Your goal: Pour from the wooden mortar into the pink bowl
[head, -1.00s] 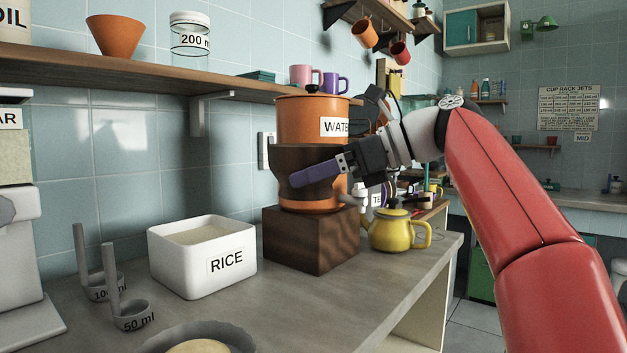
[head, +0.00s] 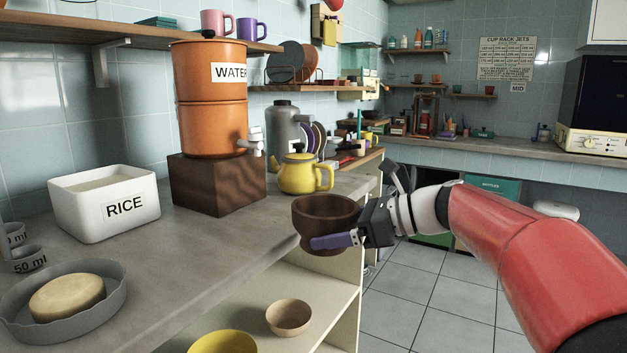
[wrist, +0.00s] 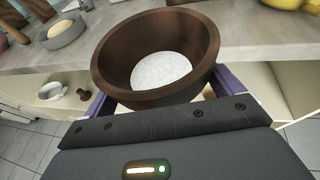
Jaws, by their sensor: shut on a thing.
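The wooden mortar (head: 325,215) is a dark brown footed bowl. My gripper (head: 338,240) is shut on it, with a purple finger showing along its side, and holds it roughly upright in the air beyond the counter's front edge. In the wrist view the mortar (wrist: 112,60) holds a white substance (wrist: 161,70). No clearly pink bowl shows; a pale pinkish-tan bowl (head: 289,316) stands on the shelf under the counter, below and a little left of the mortar. I cannot tell whether it is the pink bowl.
A yellow bowl (head: 222,343) sits on the same lower shelf (head: 325,298). On the counter are a white rice box (head: 80,218), a grey dish with a round tan item (head: 40,325), a wooden block (head: 190,190) under an orange water container (head: 200,130), and a yellow teapot (head: 290,180).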

